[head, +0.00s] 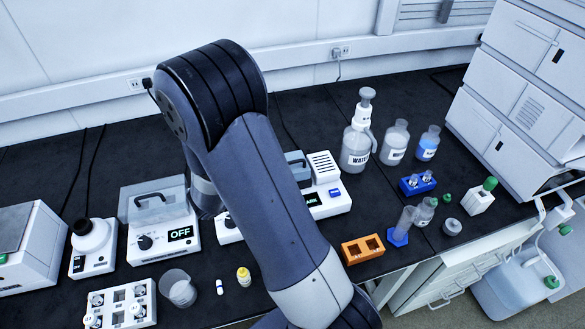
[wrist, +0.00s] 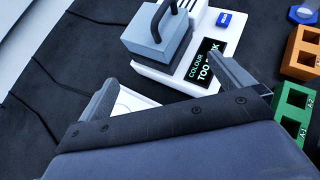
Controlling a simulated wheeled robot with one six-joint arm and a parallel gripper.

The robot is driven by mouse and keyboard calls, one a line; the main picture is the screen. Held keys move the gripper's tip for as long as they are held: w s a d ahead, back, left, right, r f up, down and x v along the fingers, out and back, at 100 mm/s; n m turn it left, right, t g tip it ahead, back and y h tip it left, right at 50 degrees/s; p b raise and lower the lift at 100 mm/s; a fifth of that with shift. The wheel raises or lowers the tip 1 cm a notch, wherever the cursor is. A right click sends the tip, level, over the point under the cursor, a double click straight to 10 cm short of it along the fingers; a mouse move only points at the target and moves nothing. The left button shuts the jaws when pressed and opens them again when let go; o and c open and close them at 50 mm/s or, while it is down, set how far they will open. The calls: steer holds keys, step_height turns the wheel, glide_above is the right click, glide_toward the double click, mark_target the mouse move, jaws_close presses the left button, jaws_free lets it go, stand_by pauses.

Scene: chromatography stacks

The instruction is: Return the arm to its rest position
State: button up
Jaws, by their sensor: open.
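My arm (head: 265,185) reaches over the bench in the head view and crosses the middle of the picture. My gripper (wrist: 166,76) shows in the wrist view with its two fingers wide apart and nothing between them. It is above a white instrument with a grey lid and black handle (wrist: 162,42), whose display (wrist: 205,62) reads "COLOUR" and "TOO DARK". In the head view my gripper is hidden behind the arm.
An orange two-hole block (head: 362,249) and a blue holder (head: 398,237) stand right of my arm. Bottles, including a WATER bottle (head: 357,145), stand behind. A device reading OFF (head: 160,235), a beaker (head: 179,288) and a vial rack (head: 120,304) are left. A green block (wrist: 291,113) is near my gripper.

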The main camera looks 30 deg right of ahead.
steer(key=p+v, duration=0.1)
steer(key=v, duration=0.3)
steer(key=shift+a+r, duration=0.1)
steer(key=shift+a, duration=0.05)
steer(key=shift+s, duration=0.1)
